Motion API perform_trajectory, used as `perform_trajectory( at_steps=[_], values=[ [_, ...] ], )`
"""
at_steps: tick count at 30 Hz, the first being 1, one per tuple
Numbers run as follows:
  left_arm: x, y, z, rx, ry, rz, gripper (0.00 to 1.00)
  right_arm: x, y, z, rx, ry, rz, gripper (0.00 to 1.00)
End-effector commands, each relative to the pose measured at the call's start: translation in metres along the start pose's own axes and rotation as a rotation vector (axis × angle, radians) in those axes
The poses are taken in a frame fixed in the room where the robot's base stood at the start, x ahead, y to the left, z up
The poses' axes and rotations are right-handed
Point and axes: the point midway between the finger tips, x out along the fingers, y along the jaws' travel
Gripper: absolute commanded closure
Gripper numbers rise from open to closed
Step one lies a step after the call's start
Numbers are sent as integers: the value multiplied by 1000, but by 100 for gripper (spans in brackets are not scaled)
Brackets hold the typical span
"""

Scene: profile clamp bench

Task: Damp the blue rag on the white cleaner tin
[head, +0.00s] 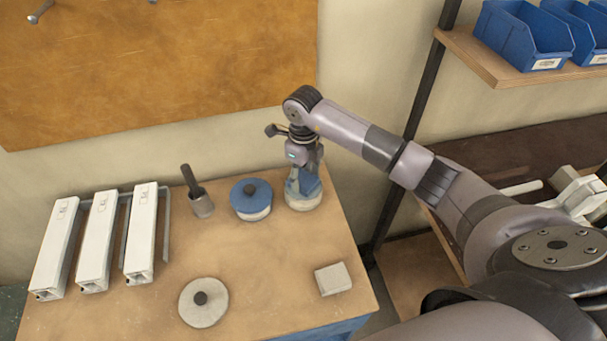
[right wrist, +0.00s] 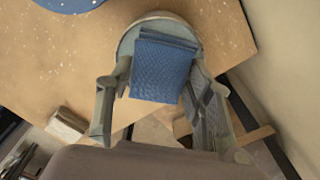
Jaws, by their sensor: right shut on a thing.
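The blue rag (head: 309,186) is folded and held between the fingers of my right gripper (head: 303,180). In the right wrist view the rag (right wrist: 162,70) hangs between the two fingers of this gripper (right wrist: 160,88). The round white cleaner tin (head: 303,204) stands at the back right of the bench, directly under the rag. Its pale rim (right wrist: 150,22) shows around the rag's far end in the right wrist view. The rag overlaps the tin's top; I cannot tell how firmly it touches. My left gripper is not in view.
A blue-lidded tin (head: 251,213) stands just left. A brush in a cup (head: 202,205) and several white profiles (head: 97,240) are farther left. A round disc with a dark knob (head: 204,312) and a pale block (head: 333,279) lie in front. The bench middle is clear.

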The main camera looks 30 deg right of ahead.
Motion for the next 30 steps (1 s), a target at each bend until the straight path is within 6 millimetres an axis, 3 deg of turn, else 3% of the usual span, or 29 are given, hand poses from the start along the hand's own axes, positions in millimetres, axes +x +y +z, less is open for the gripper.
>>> perform_trajectory(
  at_steps=[30],
  values=[
    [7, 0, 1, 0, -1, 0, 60, 7, 0, 0, 0, 0, 0, 75]
  ],
)
